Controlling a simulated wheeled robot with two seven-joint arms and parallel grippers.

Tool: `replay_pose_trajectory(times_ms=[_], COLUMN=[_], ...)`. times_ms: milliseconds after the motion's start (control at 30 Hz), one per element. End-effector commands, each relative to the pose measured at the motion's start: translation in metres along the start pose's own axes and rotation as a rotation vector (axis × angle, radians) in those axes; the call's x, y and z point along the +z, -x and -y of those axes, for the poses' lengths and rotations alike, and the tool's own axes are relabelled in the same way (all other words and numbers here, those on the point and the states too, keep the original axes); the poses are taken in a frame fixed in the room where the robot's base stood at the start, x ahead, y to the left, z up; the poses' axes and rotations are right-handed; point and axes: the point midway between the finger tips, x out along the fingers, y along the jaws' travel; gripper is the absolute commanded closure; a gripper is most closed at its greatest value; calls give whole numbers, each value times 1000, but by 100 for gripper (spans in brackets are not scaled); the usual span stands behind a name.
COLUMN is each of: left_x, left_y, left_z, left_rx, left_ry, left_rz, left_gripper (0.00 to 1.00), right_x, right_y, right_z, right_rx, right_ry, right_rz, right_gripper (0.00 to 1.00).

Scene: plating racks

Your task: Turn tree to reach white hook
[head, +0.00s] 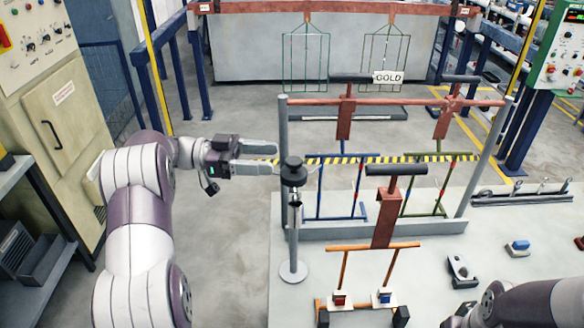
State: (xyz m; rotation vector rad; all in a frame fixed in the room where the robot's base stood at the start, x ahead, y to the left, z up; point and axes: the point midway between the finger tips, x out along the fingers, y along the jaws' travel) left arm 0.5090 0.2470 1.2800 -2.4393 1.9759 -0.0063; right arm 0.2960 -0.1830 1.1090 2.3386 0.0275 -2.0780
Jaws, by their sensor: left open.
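A slim grey stand with a round base (293,271) and a black knobbed hub (293,173) stands at the left edge of the pale table; it looks like the tree. My left gripper (277,160) is open and empty, just left of the hub, its fingers pointing right at it. A small gap seems to remain between fingertips and hub, but contact is hard to judge. I cannot make out a white hook; small dark parts show below the hub.
A grey-post rack with a red-brown bar (400,102) holds a blue frame (319,190) and a green frame (407,187). An orange rack (346,248) stands in front. A blue-and-white block (518,248) and a metal bracket (461,271) lie right. A beige cabinet (68,130) stands left.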

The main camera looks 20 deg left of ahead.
Motion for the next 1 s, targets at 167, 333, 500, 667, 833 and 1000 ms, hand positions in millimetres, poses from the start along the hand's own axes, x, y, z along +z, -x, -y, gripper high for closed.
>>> replay_pose_trajectory(times_ms=[167, 333, 500, 667, 833, 1000], left_x=[2, -1, -1, -1, 6, 40], left_y=[32, 41, 41, 41, 41, 76], left_z=[0, 0, 0, 0, 15, 110], left_rx=[-1, 1, 1, 1, -69, -674], left_ry=[-1, -1, 0, 0, -78, -207], left_rz=[1, 0, 0, 1, 35, 148], left_gripper=[40, 40, 40, 40, 40, 40], right_x=[1, 2, 1, 1, 1, 1], right_y=[-13, -13, -13, -13, -13, -13], right_z=[0, 0, 0, 0, 0, 0], right_rx=[0, 0, 0, 0, 0, 0], right_ry=[0, 0, 0, 0, 0, 0], right_rz=[0, 0, 0, 0, 0, 0], right_gripper=[68, 68, 68, 68, 68, 68])
